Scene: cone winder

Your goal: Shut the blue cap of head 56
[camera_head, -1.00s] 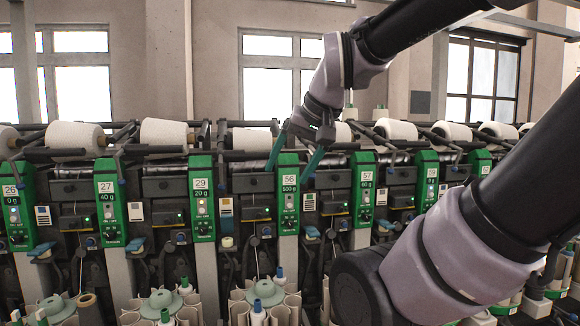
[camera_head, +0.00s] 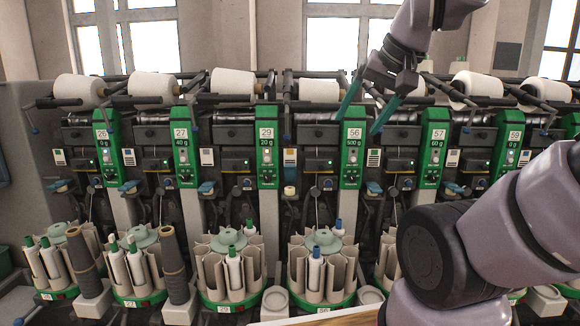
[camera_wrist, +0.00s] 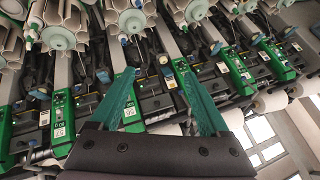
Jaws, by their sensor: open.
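Head 56 has a green panel (camera_head: 353,155) with its number at the top. Its blue cap (camera_head: 290,162) stands upright to the left of that panel, raised, below a small white label. A cream round piece (camera_head: 290,190) shows under the cap, and also in the wrist view (camera_wrist: 163,60). My gripper (camera_head: 362,120) is open and empty, with two teal fingers pointing down. It is high in front of the top of panel 56, to the right of the cap and apart from it. Both fingers (camera_wrist: 162,100) also show spread in the wrist view.
Neighbouring green panels 29 (camera_head: 266,150) and 57 (camera_head: 433,150) flank head 56. The blue cap of head 57 (camera_head: 374,188) lies flat. White yarn cones (camera_head: 318,91) and dark rods run along the top. Round bobbin magazines (camera_head: 325,245) stand out below.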

